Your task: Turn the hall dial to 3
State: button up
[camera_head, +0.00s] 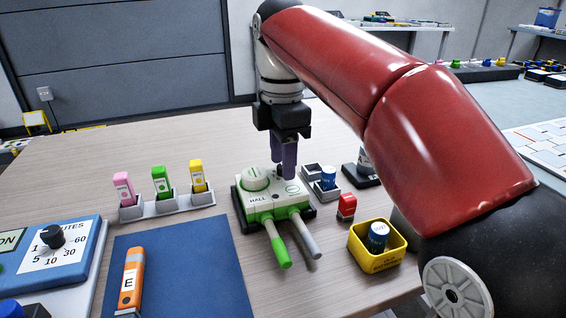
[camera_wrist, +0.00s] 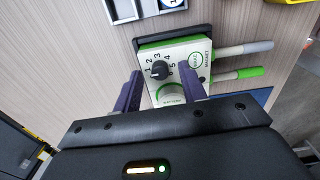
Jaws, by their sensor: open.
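The hall unit (camera_head: 262,204) is a white and green box marked HALL, standing on the table with a green and a grey probe handle at its front. Its dial (camera_wrist: 159,70) is a small black knob, seen in the wrist view, with numbers printed around it. I cannot tell which number it points to. In the head view my fingers hide the dial. My gripper (camera_head: 285,172) points down just above the far right part of the unit. In the wrist view my gripper (camera_wrist: 163,88) is open, with its purple fingers apart on either side of the dial's line and nothing between them.
Pink, green and yellow markers stand in a grey rack (camera_head: 167,206) left of the unit. A yellow bin (camera_head: 375,262) with a blue cylinder, a red block (camera_head: 346,207) and a grey tray (camera_head: 310,172) are to the right. A minutes timer (camera_head: 52,250) and blue mat (camera_head: 200,262) lie at left front.

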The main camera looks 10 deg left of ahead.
jog(key=shift+f, duration=0.2)
jog(key=shift+c, duration=0.3)
grip_shut()
jog(key=shift+r+m+p, duration=0.1)
jog(key=shift+m+p, duration=0.3)
